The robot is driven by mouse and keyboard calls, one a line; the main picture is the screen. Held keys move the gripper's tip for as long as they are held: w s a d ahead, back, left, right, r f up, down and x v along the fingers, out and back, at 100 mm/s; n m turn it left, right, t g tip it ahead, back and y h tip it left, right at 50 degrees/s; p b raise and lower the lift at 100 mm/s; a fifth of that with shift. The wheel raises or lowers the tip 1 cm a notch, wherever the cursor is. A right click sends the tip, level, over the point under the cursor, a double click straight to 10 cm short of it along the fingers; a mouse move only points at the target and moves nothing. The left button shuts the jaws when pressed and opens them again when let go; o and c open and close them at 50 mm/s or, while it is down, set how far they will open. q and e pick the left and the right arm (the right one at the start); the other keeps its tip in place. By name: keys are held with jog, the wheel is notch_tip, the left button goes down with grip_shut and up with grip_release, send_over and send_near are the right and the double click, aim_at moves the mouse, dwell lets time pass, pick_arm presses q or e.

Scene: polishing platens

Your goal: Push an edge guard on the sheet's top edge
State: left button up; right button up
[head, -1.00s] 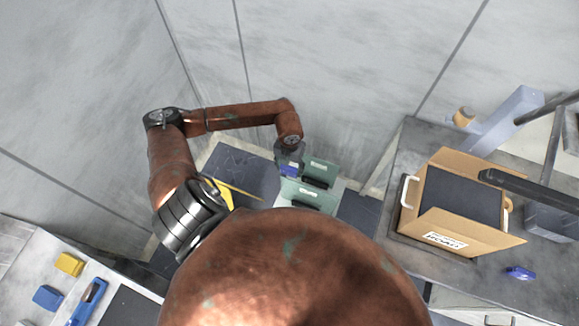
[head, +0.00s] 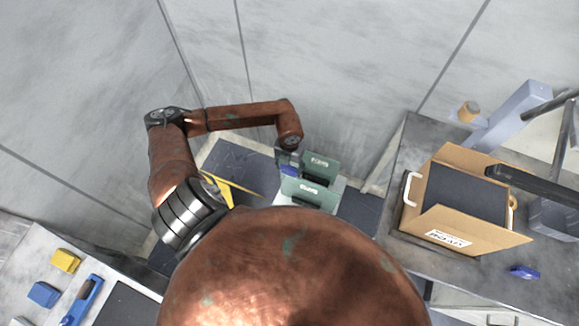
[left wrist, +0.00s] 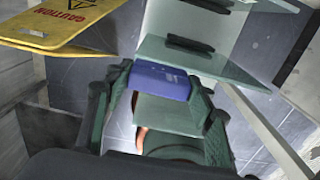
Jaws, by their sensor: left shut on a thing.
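My left gripper (head: 289,160) is shut on a blue edge guard (head: 289,171), which also shows between the dark green fingers in the left wrist view (left wrist: 162,80). Two greenish sheets stand one behind the other: the far sheet (head: 322,163) and the near sheet (head: 310,193), both with white labels. The guard is at the left end of the sheets in the head view. Whether it touches a top edge, I cannot tell. In the left wrist view a pale green sheet with a dark strip (left wrist: 190,45) lies just beyond the guard.
A yellow caution sign (left wrist: 60,30) stands close to the left of the sheets. A cardboard box (head: 455,239) stands on the right bench, with a blue piece (head: 524,272) near it. The left bench holds a yellow block (head: 66,260) and a blue block (head: 43,294).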

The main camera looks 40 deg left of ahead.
pick_arm(q)
jog(key=shift+f+b, duration=1.8)
jog(key=shift+f, duration=0.8)
dwell(2.0)
dwell(0.5)
jog(key=o, duration=1)
notch_tip(320, 180, up, 12)
jog(key=shift+d, duration=0.1)
dwell(0.6)
